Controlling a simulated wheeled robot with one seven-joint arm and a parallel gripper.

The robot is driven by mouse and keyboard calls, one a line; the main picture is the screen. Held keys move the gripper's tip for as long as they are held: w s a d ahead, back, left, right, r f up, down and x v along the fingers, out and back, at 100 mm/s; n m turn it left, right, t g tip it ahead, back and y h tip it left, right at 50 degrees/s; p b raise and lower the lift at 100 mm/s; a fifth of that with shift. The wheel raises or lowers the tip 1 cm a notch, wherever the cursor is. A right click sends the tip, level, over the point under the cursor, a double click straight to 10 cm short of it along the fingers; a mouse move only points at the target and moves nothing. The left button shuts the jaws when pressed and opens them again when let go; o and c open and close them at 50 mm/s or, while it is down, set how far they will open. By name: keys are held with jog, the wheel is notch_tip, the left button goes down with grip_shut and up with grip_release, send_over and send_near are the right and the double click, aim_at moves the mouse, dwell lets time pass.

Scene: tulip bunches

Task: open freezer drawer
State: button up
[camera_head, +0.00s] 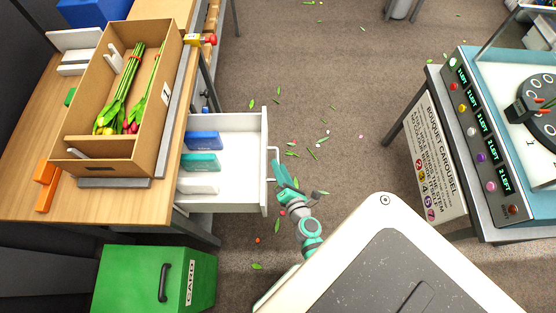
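A white drawer (230,122) is pulled out from under the wooden table. Blue, teal and white flat packs lie inside it. Its light handle (275,152) is on the front panel, facing right. My gripper (279,167), teal, is at the lower end of the handle. I cannot tell whether its fingers are around the handle or just beside it, or whether they are shut. No label marking the drawer as a freezer shows.
A cardboard box (152,90) with tulips stands on the wooden table (30,135). A green box labelled CARD (130,280) is below the drawer. The bouquet carousel stand (436,165) is at right. Carpet with scattered leaves lies between.

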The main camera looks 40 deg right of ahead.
jog(key=v, duration=0.8)
jog(key=shift+a, duration=0.1)
dwell(0.4)
